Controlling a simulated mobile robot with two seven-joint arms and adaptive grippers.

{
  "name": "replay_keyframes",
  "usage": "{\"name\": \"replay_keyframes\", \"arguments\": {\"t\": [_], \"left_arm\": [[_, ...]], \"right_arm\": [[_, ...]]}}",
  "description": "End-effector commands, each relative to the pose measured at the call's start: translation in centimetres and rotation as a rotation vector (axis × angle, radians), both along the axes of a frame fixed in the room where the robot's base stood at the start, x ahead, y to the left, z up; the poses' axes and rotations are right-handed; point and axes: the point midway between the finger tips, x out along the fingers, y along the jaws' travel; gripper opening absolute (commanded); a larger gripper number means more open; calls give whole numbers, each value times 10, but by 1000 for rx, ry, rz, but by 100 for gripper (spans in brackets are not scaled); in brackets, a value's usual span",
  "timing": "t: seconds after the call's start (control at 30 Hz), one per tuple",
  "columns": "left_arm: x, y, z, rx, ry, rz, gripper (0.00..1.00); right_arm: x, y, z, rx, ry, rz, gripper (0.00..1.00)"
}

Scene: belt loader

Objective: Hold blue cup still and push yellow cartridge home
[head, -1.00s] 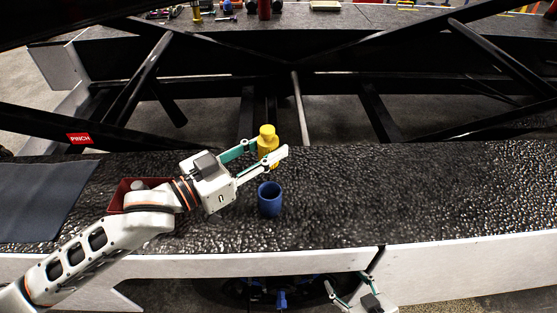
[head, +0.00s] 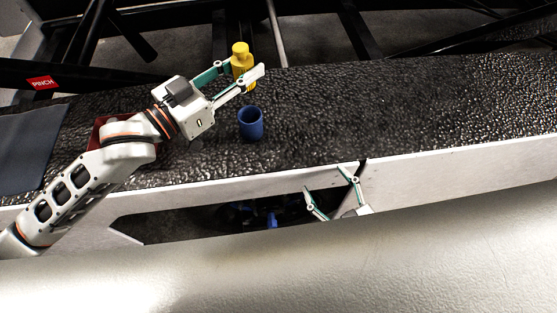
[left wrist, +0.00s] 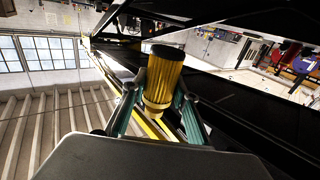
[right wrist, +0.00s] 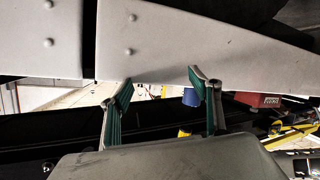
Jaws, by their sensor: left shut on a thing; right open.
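The blue cup (head: 250,123) stands upright on the dark belt in the head view, with its open mouth up. The yellow cartridge (head: 241,60) is upright behind the cup and apart from it. My left gripper (head: 244,72) is shut on the cartridge. The left wrist view shows the cartridge (left wrist: 163,76) between the two fingers. My right gripper (head: 331,176) is open and empty at the belt's near edge, in front and to the right of the cup. In the right wrist view, a small blue patch (right wrist: 190,97) shows between its fingers, possibly the cup.
A dark red bin (head: 99,130) sits partly hidden behind my left arm. A dark mat (head: 25,150) lies at the belt's left end. The belt (head: 400,115) is clear right of the cup. Its pale side panel (head: 440,148) and black frame beams edge the space.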

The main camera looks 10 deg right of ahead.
Motion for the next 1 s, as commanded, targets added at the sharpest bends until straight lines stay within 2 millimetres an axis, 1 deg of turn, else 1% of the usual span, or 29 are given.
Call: {"name": "replay_keyframes", "arguments": {"t": [0.03,0.1,0.2,0.3,0.37,0.4,0.5,0.63,0.77,0.83,1.0], "left_arm": [[0,0,0,-1,-1,0,6],[0,0,0,-1,-1,0,6],[0,0,0,-1,-1,0,6],[0,0,0,-1,-1,0,6],[0,0,0,-1,-1,0,6],[0,0,0,-1,-1,0,6],[0,0,0,-1,-1,0,6],[0,0,0,-1,-1,0,6],[0,0,0,-1,-1,0,6],[0,0,0,-1,-1,0,6],[0,0,0,-1,-1,0,6]], "right_arm": [[9,17,18,58,-54,18,61],[17,40,42,133,-121,52,61],[23,71,73,228,-204,111,61],[28,95,94,301,-262,158,61],[33,103,91,333,-268,162,61],[37,106,85,349,-263,155,61],[44,108,69,379,-243,137,61],[48,110,56,402,-223,124,61],[54,112,52,410,-216,119,61],[60,114,51,411,-216,118,61],[84,124,52,413,-216,117,61]]}}
